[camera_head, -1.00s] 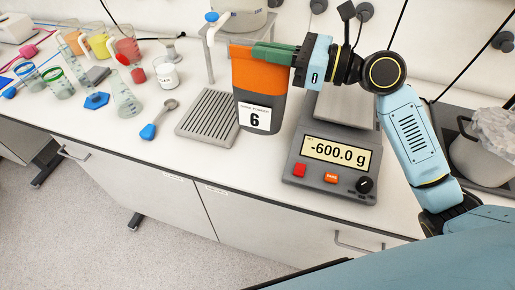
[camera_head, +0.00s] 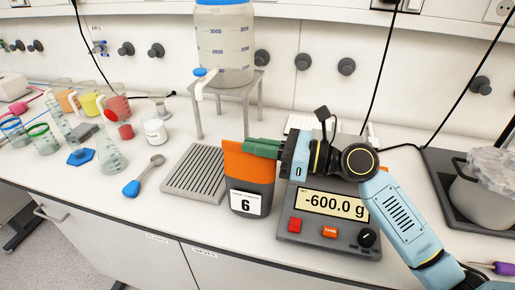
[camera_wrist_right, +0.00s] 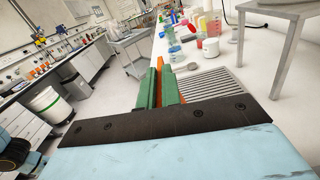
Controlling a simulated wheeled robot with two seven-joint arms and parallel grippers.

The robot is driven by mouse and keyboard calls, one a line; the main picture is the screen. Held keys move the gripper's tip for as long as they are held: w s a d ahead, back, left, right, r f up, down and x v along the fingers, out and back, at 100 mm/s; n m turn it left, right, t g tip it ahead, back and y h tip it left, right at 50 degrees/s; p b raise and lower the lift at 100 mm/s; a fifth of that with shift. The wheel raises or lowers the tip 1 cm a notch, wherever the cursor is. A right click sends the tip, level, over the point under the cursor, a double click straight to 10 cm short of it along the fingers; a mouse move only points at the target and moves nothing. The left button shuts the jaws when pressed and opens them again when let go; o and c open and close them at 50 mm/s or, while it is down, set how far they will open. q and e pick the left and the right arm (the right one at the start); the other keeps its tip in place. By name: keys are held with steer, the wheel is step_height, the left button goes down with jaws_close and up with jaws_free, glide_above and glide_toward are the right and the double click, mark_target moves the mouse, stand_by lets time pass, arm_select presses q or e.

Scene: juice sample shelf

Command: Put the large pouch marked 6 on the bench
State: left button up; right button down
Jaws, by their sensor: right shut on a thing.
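The large pouch marked 6 (camera_head: 248,182) is orange on top and dark grey below, with a white label. It is upright in the head view, between the grey slotted tray and the scale. My right gripper (camera_head: 262,148) is shut on its top edge with green fingers. In the right wrist view the green fingers (camera_wrist_right: 160,88) pinch the orange pouch (camera_wrist_right: 181,92), mostly hidden behind them. The pouch's base is at or just above the white bench (camera_head: 150,215); I cannot tell if it touches. My left gripper is not in view.
The scale (camera_head: 333,240) reads -600.0 g, close right of the pouch. The slotted tray (camera_head: 196,172) is close on its left. A dispenser tank (camera_head: 224,45) on a stand is behind. A blue-handled spoon (camera_head: 145,176) and several beakers are to the left. Bare bench lies in front.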

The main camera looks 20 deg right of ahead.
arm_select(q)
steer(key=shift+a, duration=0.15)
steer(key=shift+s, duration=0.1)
arm_select(e)
steer(key=c, duration=1.6)
jaws_free()
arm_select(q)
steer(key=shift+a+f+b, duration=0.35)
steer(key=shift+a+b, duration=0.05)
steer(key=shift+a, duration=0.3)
arm_select(e)
steer(key=shift+v, duration=6.05)
